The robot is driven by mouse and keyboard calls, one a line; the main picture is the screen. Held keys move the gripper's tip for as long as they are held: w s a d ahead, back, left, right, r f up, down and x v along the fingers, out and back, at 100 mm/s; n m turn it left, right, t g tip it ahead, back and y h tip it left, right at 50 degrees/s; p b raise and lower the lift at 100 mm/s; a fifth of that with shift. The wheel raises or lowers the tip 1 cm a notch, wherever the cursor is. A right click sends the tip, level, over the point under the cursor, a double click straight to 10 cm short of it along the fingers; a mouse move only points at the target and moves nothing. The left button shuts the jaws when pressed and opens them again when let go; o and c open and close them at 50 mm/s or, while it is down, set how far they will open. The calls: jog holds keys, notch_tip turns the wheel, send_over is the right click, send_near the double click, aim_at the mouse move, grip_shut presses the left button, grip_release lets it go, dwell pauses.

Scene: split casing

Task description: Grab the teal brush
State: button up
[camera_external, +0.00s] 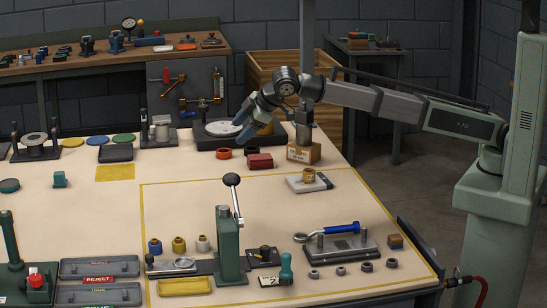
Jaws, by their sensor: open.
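A small teal upright piece with a rounded top (286,267), which looks like the brush, stands near the front of the table inside the yellow outline. It is just right of a small pale card (268,281) and the green lever press (230,245). My gripper (241,126) is open and empty, high at the back of the table, over or in front of a dark round-dial device (222,130). It is far behind the teal piece and apart from it. The brush's bristles are too small to make out.
The press's tall lever with a black knob (232,180) rises left of the teal piece. A fixture with a blue-handled tool (341,229) lies to the right, with several small nuts in front. The middle of the table is mostly clear.

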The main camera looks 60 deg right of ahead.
jog(key=s+a+f+n+g+y, duration=0.2)
jog(key=s+a+f+g, duration=0.15)
jog(key=s+a, duration=1.2)
jog(key=n+g, duration=0.2)
jog(key=g, duration=0.1)
send_near(282, 270)
jog(key=shift+y, duration=0.4)
jog(key=x, duration=0.9)
jog(key=shift+d+f, duration=0.15)
jog(key=shift+d, duration=0.2)
jog(key=c, duration=1.2)
jog(key=shift+r, duration=0.2)
